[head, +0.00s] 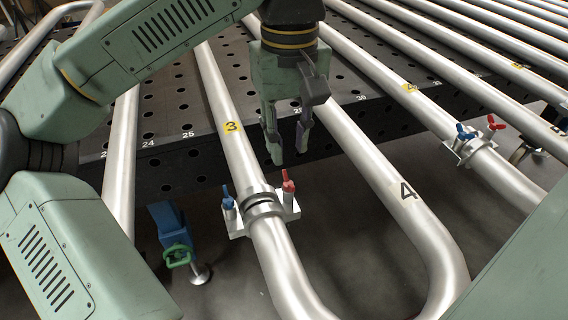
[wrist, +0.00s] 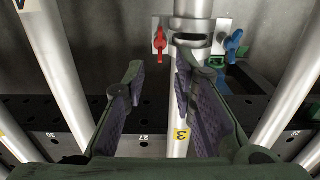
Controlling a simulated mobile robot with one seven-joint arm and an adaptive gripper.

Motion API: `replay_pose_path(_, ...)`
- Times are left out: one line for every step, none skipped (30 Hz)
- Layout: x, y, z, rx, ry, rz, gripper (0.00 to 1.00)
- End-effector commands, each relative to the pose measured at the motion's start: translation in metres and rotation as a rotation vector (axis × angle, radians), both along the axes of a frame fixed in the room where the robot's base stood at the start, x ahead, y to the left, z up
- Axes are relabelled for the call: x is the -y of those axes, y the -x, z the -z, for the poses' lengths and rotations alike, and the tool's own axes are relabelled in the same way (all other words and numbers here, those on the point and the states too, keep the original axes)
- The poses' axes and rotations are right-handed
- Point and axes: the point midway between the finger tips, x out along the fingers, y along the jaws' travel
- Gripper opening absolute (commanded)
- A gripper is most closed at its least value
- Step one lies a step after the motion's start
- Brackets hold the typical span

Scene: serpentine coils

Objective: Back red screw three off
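The red screw (head: 288,181) of tube three stands upright on the right side of the white clamp (head: 262,208) around the steel tube marked 3 (head: 231,126). The clamp's blue screw (head: 228,200) stands on its left side. My gripper (head: 288,150) is open and empty, pointing down, above and beyond the red screw in the head view. In the wrist view the red screw (wrist: 160,46) shows past the gap between my fingertips (wrist: 160,64), apart from them. The blue screw (wrist: 233,43) shows to its right there.
Another clamp with a blue screw (head: 464,131) and red screw (head: 494,123) sits farther right. The perforated dark table (head: 170,105) ends behind the clamp; a blue support (head: 170,228) hangs at left.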

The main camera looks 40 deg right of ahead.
Motion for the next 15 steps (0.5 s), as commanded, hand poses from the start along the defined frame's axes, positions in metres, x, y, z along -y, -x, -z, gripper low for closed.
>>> replay_pose_path(0.0, 0.001, 0.01, -0.003, 0.0, 0.002, 0.25)
replay_pose_path(-0.001, 0.001, 0.016, -0.003, 0.0, 0.002, 0.25)
replay_pose_path(-0.001, 0.0, 0.022, -0.002, -0.001, 0.0, 0.25)
replay_pose_path(0.0, 0.0, 0.028, -0.001, 0.0, -0.001, 0.25)
replay_pose_path(-0.001, 0.001, 0.033, -0.002, 0.0, 0.0, 0.25)
replay_pose_path(-0.001, 0.001, 0.039, -0.001, 0.0, 0.001, 0.25)
replay_pose_path(0.0, 0.001, 0.043, -0.001, 0.001, 0.0, 0.25)
replay_pose_path(0.0, 0.0, 0.047, -0.001, 0.002, 0.0, 0.25)
replay_pose_path(0.0, 0.001, 0.052, -0.001, 0.001, 0.0, 0.25)
replay_pose_path(0.0, 0.0, 0.055, -0.001, 0.001, -0.001, 0.25)
replay_pose_path(0.0, 0.0, 0.057, 0.0, 0.001, -0.001, 0.25)
replay_pose_path(0.0, 0.0, 0.06, 0.0, 0.001, -0.001, 0.25)
replay_pose_path(0.0, 0.0, 0.062, -0.001, 0.002, -0.001, 0.25)
replay_pose_path(0.0, 0.0, 0.063, -0.001, 0.002, -0.001, 0.25)
replay_pose_path(0.0, 0.001, 0.064, -0.001, 0.003, 0.0, 0.25)
